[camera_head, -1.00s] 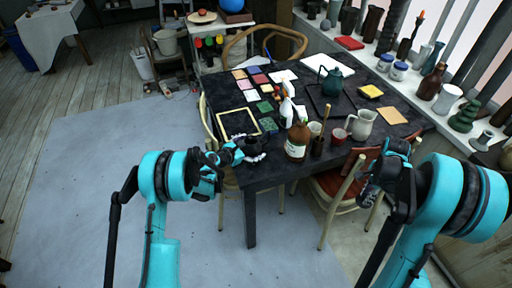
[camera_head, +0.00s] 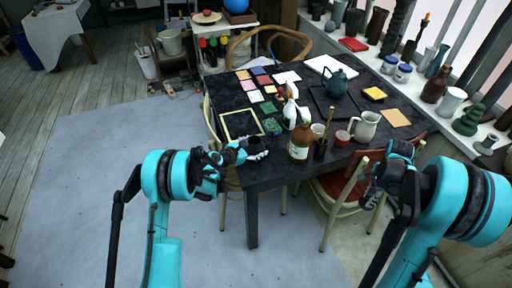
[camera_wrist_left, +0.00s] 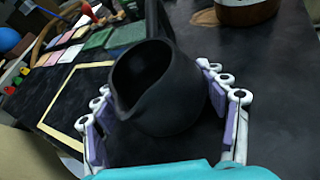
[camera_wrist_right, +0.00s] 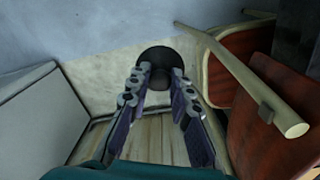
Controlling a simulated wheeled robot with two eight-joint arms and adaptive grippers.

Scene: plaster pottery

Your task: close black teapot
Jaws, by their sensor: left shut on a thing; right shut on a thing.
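The black teapot (camera_wrist_left: 172,98) is a dark open-topped pot with a pouring lip. It sits between the fingers of my left gripper (camera_wrist_left: 155,82), which is shut on it. In the head view the pot (camera_head: 232,154) is at the table's near left corner; whether it touches the table is unclear. My right gripper (camera_wrist_right: 158,78) is shut on a small round black piece (camera_wrist_right: 160,56), which looks like the lid. It is off to the right of the table's front edge, apart from the pot. The lid is hard to make out in the head view.
A brown bottle (camera_head: 299,143), a white jug (camera_head: 366,126) and a red cup (camera_head: 342,138) stand near the front of the dark table (camera_head: 262,176). A dark green teapot (camera_head: 335,82) stands farther back. A chair with a red seat (camera_head: 340,184) stands between my grippers.

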